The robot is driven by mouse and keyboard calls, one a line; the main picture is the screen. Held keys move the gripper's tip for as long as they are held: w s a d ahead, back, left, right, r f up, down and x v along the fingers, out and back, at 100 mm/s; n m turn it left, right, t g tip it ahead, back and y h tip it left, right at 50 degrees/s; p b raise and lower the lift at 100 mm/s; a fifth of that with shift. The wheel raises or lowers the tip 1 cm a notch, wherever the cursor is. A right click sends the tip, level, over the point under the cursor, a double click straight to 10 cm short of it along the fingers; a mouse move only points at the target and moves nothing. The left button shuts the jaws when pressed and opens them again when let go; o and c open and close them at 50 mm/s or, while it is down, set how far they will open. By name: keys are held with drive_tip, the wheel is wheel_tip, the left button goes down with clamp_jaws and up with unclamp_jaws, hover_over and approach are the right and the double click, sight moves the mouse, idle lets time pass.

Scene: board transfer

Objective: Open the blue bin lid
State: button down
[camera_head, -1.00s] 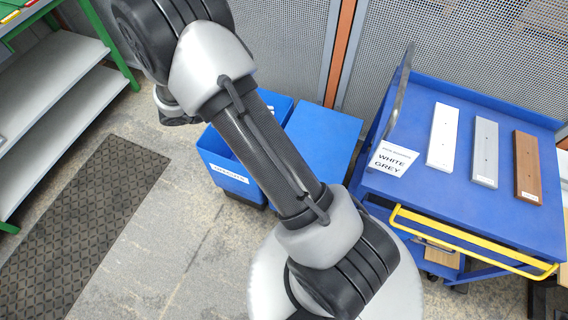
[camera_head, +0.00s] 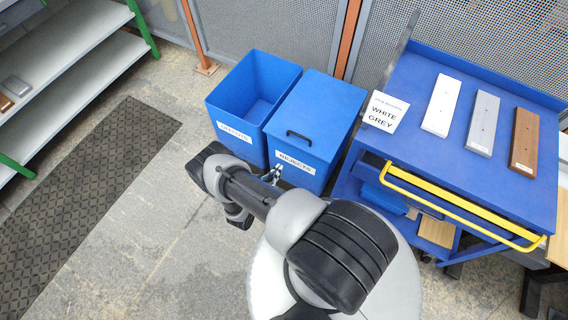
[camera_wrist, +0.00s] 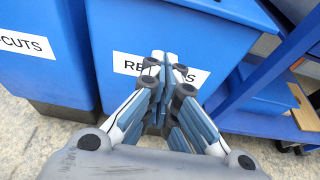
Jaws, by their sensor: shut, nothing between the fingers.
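A blue bin with a closed lid (camera_head: 318,108) stands on the floor in the head view, with a REJECTS label (camera_head: 308,160) on its front. The lid carries a dark handle (camera_head: 299,138) near its front edge. In the wrist view the same bin's front (camera_wrist: 215,40) faces me, and my gripper (camera_wrist: 162,62) covers part of the label. My gripper (camera_head: 272,174) is shut and empty, low in front of the bin, below the lid handle. I cannot tell whether the fingertips touch the bin front.
An open blue bin (camera_head: 228,103) stands directly left of the lidded bin. A blue cart (camera_head: 450,165) with a yellow handle, a sign and white, grey and brown boards is close on the right. A green-framed shelf (camera_head: 90,75) and dark mat (camera_head: 95,190) are at left.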

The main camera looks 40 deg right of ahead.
sight(293, 148)
drive_tip(key=b+x, duration=0.3)
drive_tip(key=x, duration=0.7)
drive_tip(key=shift+d+f, duration=0.1)
wheel_tip(293, 148, up, 3)
drive_tip(key=shift+f, duration=0.1)
drive_tip(key=shift+s+r, duration=0.1)
drive_tip(key=shift+r, duration=0.7)
drive_tip(key=shift+r, duration=0.1)
